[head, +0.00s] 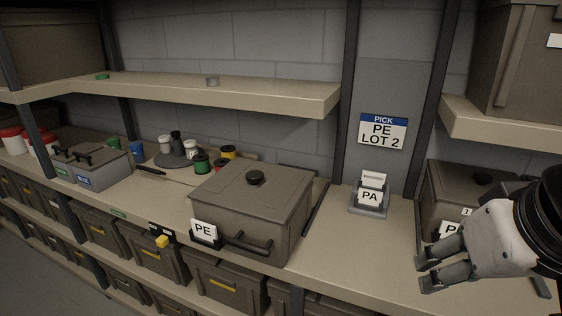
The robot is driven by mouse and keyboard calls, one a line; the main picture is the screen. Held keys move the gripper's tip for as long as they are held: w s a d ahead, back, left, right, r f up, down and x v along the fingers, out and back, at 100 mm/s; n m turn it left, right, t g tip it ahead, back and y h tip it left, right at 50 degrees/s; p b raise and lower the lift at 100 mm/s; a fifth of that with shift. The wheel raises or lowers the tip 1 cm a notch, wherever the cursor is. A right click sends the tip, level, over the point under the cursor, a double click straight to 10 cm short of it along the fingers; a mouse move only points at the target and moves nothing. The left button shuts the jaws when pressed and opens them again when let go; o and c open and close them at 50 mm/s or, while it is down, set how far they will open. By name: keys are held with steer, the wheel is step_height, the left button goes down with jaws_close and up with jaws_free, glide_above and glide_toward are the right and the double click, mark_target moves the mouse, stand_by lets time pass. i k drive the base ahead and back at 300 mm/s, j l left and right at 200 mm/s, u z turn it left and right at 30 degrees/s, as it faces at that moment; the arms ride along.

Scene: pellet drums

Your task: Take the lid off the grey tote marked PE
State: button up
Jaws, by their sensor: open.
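The grey tote marked PE (226,223) stands on the shelf near the middle of the head view. Its flat lid (285,183) is on and has a dark round knob (255,177) on top. A white PE card (204,229) sits in a holder at its front, beside a dark bar handle (247,244). My gripper (426,273) is at the right, open and empty, well apart from the tote. It is in front of a second grey tote (447,187), whose card is partly hidden by my gripper.
A PA card holder (369,195) stands right of the PE tote, with bare shelf around it. A sign (382,131) reads PICK PE LOT 2. An upper shelf (230,92) overhangs behind the tote. Small jars (201,164) stand behind left; grey bins (92,166) stand farther left.

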mark_target(272, 192)
steer(key=i+j+z, duration=0.15)
steer(key=j, duration=0.4)
steer(key=i+j+z, duration=0.1)
steer(key=j, duration=0.45)
steer(key=i+j+z, duration=0.15)
steer(key=j, duration=0.4)
steer(key=i+j+z, duration=0.15)
steer(key=j, duration=0.4)
steer(key=i+j+z, duration=0.1)
steer(key=j, duration=0.5)
